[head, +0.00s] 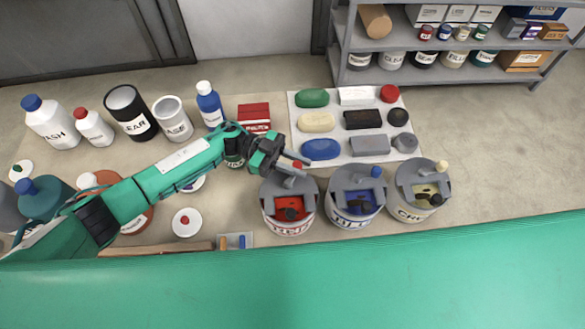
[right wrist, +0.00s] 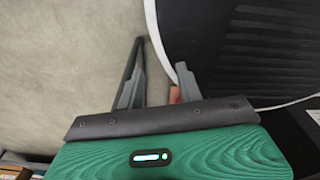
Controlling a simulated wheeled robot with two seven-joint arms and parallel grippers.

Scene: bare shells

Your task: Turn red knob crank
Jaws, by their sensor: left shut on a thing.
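The red paint can (head: 289,227), with a grey lid and red paint showing through its opening, stands leftmost in a row of three cans. My left gripper (head: 298,164) reaches in from the left over the back of its lid.
A blue paint can (head: 351,220) and a cream paint can (head: 407,213) with similar cranks stand close on the right. A pale board (head: 345,104) with coloured blocks lies behind. Bottles (head: 209,109) and tubs crowd the left. A grey shelf (head: 350,40) stands at the back right.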

